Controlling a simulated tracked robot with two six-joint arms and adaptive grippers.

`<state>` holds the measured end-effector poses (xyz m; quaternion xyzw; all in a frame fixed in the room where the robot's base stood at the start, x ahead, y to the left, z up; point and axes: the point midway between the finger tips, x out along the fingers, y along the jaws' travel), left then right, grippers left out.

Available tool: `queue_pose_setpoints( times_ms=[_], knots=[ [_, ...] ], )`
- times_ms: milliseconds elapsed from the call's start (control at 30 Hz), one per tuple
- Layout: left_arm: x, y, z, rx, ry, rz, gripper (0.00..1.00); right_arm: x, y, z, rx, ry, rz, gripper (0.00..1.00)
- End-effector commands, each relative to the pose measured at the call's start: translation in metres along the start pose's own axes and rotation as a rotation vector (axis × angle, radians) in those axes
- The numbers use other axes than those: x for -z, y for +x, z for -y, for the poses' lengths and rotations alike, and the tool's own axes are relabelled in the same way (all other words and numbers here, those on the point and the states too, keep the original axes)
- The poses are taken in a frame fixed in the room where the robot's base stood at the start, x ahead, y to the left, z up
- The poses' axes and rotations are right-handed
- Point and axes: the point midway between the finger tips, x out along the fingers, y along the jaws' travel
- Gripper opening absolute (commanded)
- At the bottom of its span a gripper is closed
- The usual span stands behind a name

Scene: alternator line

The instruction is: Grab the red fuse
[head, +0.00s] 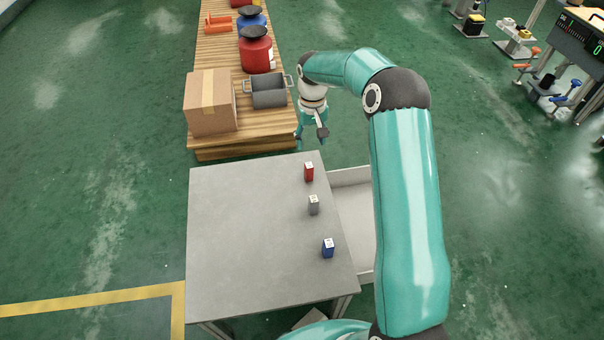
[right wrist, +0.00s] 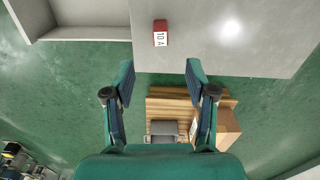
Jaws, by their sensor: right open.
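The red fuse (head: 309,172) stands near the far right edge of the grey table (head: 240,230). In the right wrist view the red fuse (right wrist: 160,34) shows at the top centre with "10 A" on its pale face. My right gripper (head: 323,140) is just beyond the table's far edge, past the fuse and apart from it. In the right wrist view my right gripper (right wrist: 160,78) has its fingers spread wide with nothing between them. A grey fuse (head: 313,205) and a blue fuse (head: 328,248) stand nearer along the same side. My left gripper does not show.
A pale open bin (head: 352,178) adjoins the table's right side. A wooden pallet stand (head: 215,152) behind the table bears a cardboard box (head: 209,103), a grey pot (head: 268,92) and red and blue containers. The table's left half is clear.

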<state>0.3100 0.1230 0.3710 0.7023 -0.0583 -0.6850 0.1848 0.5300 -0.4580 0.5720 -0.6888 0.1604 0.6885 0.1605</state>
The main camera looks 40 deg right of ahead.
Motion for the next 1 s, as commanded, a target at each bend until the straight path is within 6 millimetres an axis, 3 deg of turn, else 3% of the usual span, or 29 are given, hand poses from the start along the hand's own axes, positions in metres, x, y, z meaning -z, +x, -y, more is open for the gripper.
queue_pose_setpoints(
  times_ms=[500,833,1000],
  knots=[
    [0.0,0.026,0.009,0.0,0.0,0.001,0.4,0.0,0.098,0.0,-0.002,0.0,0.004,0.56],
    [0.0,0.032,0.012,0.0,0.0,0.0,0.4,0.001,0.12,0.0,-0.002,-0.001,0.003,0.56],
    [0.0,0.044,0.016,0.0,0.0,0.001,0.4,0.004,0.145,0.0,-0.001,-0.002,0.003,0.56]
  ],
)
